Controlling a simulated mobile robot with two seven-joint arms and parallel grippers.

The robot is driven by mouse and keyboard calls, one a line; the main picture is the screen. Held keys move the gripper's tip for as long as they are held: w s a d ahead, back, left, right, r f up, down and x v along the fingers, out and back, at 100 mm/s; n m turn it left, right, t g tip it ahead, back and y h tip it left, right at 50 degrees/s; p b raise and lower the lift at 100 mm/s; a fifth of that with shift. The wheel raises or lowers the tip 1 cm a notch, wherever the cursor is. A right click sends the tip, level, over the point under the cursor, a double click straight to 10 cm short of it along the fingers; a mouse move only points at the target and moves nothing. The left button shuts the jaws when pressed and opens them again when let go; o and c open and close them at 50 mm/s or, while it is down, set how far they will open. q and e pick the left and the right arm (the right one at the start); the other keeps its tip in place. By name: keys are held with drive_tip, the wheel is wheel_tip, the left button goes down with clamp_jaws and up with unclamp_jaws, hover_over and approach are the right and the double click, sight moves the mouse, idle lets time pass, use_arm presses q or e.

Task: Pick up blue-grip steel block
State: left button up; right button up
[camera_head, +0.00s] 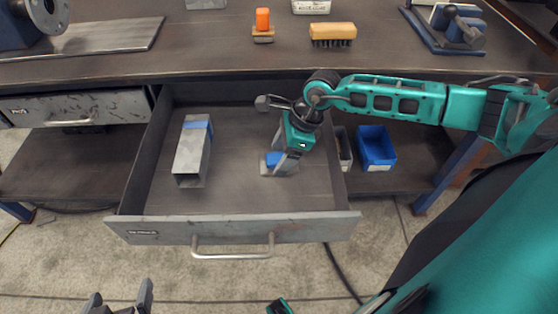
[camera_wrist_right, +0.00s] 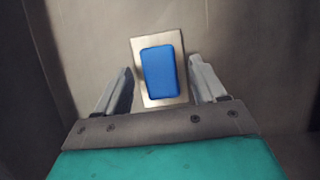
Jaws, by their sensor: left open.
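The blue-grip steel block (camera_head: 267,168) lies on the floor of the open drawer, partly hidden by my right gripper (camera_head: 283,163). In the right wrist view, the block (camera_wrist_right: 160,98) is a flat steel plate with a raised blue grip (camera_wrist_right: 159,73) on top. My right gripper (camera_wrist_right: 161,66) is open, pointing down, with one finger on each side of the block and a gap visible beside it. I cannot tell how high the fingertips are above the drawer floor. My left gripper (camera_head: 121,301) is open at the bottom edge, in front of the drawer and away from the block.
A steel square tube with a blue band (camera_head: 191,150) lies at the drawer's left. The drawer walls and front panel (camera_head: 150,229) surround the right gripper. A blue bin (camera_head: 376,147) stands on the shelf to the right. A brush (camera_head: 333,32) lies on the bench above.

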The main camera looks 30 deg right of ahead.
drive_tip(key=c, duration=1)
drive_tip(key=shift+w+r, duration=0.1)
drive_tip(key=shift+c, duration=0.2)
